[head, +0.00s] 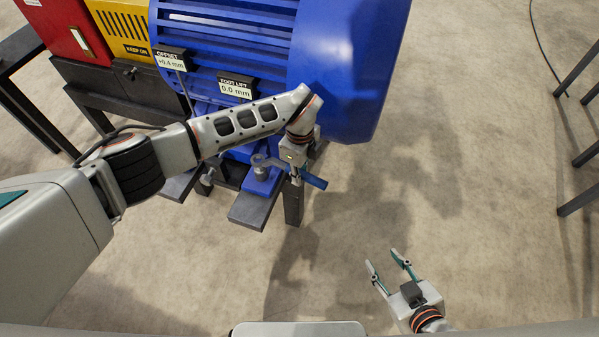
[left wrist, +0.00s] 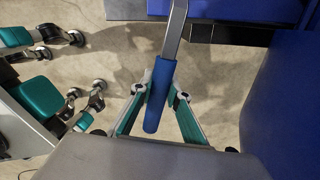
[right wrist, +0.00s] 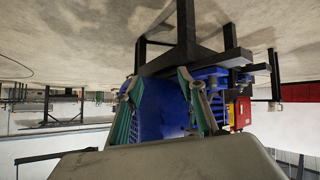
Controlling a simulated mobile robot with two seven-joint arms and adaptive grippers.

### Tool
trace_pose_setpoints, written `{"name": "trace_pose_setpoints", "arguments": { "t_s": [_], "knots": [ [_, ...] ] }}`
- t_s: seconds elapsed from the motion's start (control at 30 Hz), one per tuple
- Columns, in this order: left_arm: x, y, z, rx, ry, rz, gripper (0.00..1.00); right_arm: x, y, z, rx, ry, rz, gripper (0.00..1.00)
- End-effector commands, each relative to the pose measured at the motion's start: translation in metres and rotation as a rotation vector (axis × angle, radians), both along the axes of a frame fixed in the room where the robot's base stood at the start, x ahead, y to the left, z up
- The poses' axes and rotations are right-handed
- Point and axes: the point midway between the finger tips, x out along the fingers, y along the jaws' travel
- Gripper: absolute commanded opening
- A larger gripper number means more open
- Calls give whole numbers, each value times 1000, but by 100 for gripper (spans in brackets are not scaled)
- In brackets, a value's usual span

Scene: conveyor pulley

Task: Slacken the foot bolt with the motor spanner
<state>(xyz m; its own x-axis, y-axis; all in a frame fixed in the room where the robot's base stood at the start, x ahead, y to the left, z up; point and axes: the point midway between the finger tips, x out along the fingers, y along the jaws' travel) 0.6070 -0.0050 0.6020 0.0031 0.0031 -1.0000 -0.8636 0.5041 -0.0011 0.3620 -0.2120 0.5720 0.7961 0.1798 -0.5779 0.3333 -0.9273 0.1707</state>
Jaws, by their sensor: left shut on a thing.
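The motor spanner has a blue handle (head: 313,179) and a grey metal shank. Its head lies at the top of the foot bolt (head: 261,173) on the blue motor foot; I cannot tell if it is fully seated around the bolt. My left gripper (head: 298,173) is shut on the blue handle, which also shows between its fingers in the left wrist view (left wrist: 161,90). My right gripper (head: 385,264) is open and empty over the floor, well apart from the motor. Its two spread fingers also show in the right wrist view (right wrist: 158,82).
The large blue motor (head: 345,70) stands behind the foot. A sign reads "FOOT LIFT 0.0 mm" (head: 236,88); an "OFFSET" sign (head: 172,59) is to its left. A second bolt (head: 207,177) stands left. Dark frame bars (head: 255,209) project forward.

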Motion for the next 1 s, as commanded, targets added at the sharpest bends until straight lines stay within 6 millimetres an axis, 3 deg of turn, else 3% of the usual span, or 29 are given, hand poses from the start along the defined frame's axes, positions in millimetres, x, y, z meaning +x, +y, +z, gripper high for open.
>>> {"name": "trace_pose_setpoints", "arguments": {
  "t_s": [0.17, 0.37, 0.5, 0.7, 1.0],
  "knots": [
    [-1, 0, 6, 1, -8, -12, 0, 2, 1, 7, 2, -6, -5, 40],
    [-22, 19, 12, 4, -13, -209, 0, -6, -2, 12, 4, 15, -19, 40],
    [-39, 38, 11, 4, -11, -384, 0, 2, 2, 35, 27, -8, -21, 40],
    [-59, 70, 8, 4, -6, -632, 0, 2, 6, 50, 49, -8, -25, 40],
    [-71, 121, 3, 3, -3, -1002, 0, -13, 13, 52, 70, 23, -23, 40]
  ]
}}
